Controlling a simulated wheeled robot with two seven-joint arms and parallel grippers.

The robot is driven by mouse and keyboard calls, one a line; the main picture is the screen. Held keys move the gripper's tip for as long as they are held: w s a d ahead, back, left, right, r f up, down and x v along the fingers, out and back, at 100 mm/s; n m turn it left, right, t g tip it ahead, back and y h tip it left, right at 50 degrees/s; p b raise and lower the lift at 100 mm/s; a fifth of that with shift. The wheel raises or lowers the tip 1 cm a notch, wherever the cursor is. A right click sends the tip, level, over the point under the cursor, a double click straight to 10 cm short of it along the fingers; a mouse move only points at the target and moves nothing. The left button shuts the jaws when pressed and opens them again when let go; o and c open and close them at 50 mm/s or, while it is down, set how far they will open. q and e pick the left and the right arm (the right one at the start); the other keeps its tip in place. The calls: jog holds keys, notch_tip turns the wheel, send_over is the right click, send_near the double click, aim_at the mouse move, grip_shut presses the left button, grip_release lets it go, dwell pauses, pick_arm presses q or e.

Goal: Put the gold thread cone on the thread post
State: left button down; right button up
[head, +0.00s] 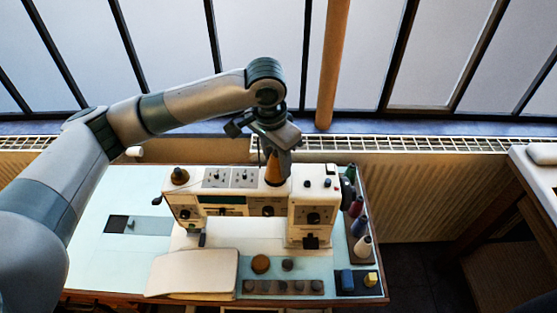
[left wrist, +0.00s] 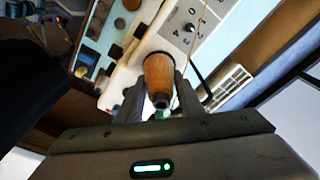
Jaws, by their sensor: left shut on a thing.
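The gold thread cone (head: 272,172) is upright, wide end down, over the top of the white sewing machine (head: 215,198). My left gripper (head: 278,152) comes down from above and is shut on the cone's upper part. In the left wrist view the cone (left wrist: 158,72) sits between the two fingers, narrow end towards the camera. Its base overlaps the machine top; I cannot tell whether it touches. My right gripper is not in view.
A dark-based knob or spool (head: 180,176) stands on the machine's left top. Several coloured thread cones (head: 360,226) stand in a rack at the table's right edge. A blue block (head: 347,279) and a yellow one (head: 371,279) lie front right. The pale table's left part (head: 105,262) is mostly clear.

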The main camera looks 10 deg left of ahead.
pick_arm(q)
jog(key=shift+s+a+f, duration=0.1)
jog(key=shift+s+f, duration=0.1)
jog(key=shift+f, duration=0.05)
jog(key=shift+w+p, duration=0.1)
jog(key=shift+p, duration=0.45)
dwell(0.7)
jog(key=c, duration=1.2)
grip_release()
jog(key=shift+w, duration=0.1)
jog(key=shift+o, duration=0.2)
jog(key=shift+w, duration=0.2)
jog(key=shift+r, duration=0.15)
